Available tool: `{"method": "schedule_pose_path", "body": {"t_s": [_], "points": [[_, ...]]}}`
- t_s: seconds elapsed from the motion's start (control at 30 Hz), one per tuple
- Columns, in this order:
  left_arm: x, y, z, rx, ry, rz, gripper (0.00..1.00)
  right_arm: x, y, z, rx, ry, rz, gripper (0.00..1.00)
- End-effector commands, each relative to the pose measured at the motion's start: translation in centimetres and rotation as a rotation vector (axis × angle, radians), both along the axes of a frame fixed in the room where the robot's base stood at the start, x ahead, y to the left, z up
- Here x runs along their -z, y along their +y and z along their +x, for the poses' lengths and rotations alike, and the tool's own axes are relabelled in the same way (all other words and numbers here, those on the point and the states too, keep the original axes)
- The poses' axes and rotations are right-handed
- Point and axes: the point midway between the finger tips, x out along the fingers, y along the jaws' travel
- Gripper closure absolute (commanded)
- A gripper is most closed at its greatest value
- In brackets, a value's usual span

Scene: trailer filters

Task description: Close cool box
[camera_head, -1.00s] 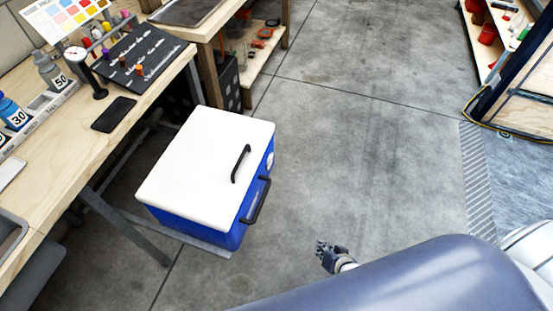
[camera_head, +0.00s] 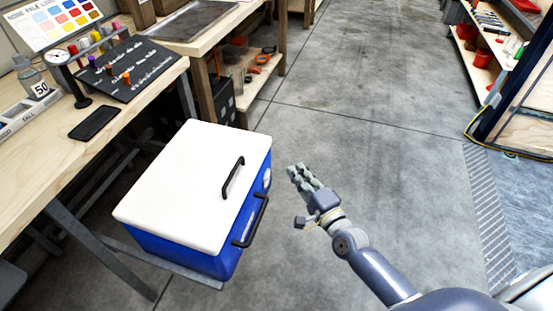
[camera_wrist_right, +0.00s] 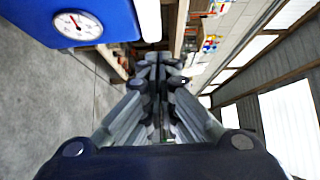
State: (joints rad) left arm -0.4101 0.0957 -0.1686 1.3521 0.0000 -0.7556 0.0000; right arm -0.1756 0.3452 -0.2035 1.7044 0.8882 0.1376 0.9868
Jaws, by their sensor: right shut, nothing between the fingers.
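The cool box (camera_head: 190,190) has a blue body and a white lid (camera_head: 185,180) that lies flat on top of it. A black handle (camera_head: 233,178) is on the lid and another black handle (camera_head: 252,222) is on the front side. My right gripper (camera_head: 298,172) is shut and empty, to the right of the box and apart from it. In the right wrist view the fingers (camera_wrist_right: 158,75) are together, and the blue box side (camera_wrist_right: 85,12) with a round white dial (camera_wrist_right: 78,25) is at the upper left. My left gripper is out of view.
Shelves (camera_head: 500,45) stand at the far right. The grey floor (camera_head: 385,85) right of the box is clear.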

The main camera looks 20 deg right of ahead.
Motion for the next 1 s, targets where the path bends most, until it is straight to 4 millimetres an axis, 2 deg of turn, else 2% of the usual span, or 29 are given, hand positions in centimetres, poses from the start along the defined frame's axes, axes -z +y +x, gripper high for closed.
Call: {"method": "schedule_pose_path", "body": {"t_s": [0.03,0.2,0.27,0.4,0.6,1.0], "points": [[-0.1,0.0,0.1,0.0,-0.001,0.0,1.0,-0.1,0.2,1.2,0.001,-0.004,0.001,1.0],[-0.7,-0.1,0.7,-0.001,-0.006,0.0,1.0,0.0,0.7,4.4,0.001,-0.002,-0.001,1.0],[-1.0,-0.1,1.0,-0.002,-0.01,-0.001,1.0,0.0,0.9,5.4,0.0,-0.002,-0.001,1.0],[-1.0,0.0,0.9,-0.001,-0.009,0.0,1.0,0.0,2.8,6.5,0.0,0.001,0.002,1.0],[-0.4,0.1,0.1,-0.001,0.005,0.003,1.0,0.1,3.9,7.3,0.0,0.001,-0.002,1.0],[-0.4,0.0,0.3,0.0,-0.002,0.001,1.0,0.1,4.1,7.4,0.0,0.001,-0.003,1.0]]}}
